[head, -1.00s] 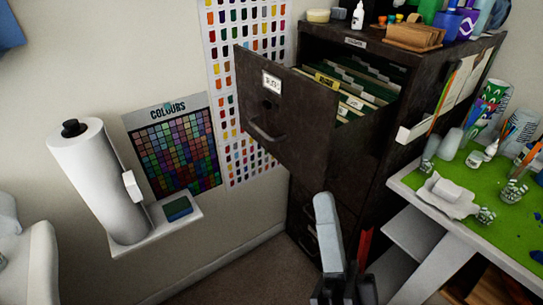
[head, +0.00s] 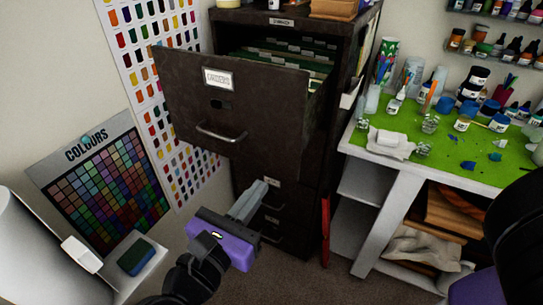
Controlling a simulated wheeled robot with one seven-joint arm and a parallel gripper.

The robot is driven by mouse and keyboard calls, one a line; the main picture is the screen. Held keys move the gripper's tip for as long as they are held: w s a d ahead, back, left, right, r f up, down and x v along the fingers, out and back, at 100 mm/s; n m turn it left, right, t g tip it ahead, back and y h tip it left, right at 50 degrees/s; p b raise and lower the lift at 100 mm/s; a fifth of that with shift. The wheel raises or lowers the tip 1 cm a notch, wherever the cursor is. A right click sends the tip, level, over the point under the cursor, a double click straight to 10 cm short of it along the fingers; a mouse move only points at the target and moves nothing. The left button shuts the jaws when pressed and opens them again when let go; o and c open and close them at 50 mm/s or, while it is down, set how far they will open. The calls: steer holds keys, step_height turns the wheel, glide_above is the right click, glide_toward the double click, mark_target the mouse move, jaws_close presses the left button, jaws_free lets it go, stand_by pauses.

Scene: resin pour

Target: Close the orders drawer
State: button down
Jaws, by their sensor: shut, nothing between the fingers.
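The orders drawer (head: 240,105) is the top drawer of a dark metal filing cabinet (head: 350,62). It is pulled far out, with a white label (head: 217,78) and a metal bar handle (head: 221,135) on its front. Green hanging files (head: 290,58) show inside it. My gripper (head: 260,188), purple-bodied with grey fingers, is shut and empty. In the head view it shows below the open drawer, in front of the lower drawers. I see no contact between it and the drawer. The lower drawers (head: 272,215) look shut and are partly hidden by my gripper.
A workbench (head: 400,178) with a green mat, bottles and cups stands right of the cabinet. A paper roll (head: 30,255) and a small shelf with a green sponge (head: 136,257) are at the left. Colour charts (head: 100,175) hang on the wall. Some floor (head: 325,280) is clear.

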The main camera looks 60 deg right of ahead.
mark_target(325, 97)
steer(key=d+p, duration=0.2)
steer(key=d, duration=0.4)
steer(key=d+p, duration=0.2)
steer(key=d, duration=0.4)
steer(key=shift+w+d+r, duration=0.15)
steer(key=shift+r, duration=0.05)
steer(key=shift+d+f, duration=0.15)
steer(key=shift+d, duration=0.65)
steer(key=shift+w, duration=0.1)
steer(key=shift+d, duration=0.1)
steer(key=d, duration=1.8)
steer(key=w+d+b, duration=0.1)
steer(key=d, duration=0.8)
steer(key=shift+d, duration=0.1)
steer(key=shift+s+d, duration=0.1)
steer(key=shift+d, duration=0.05)
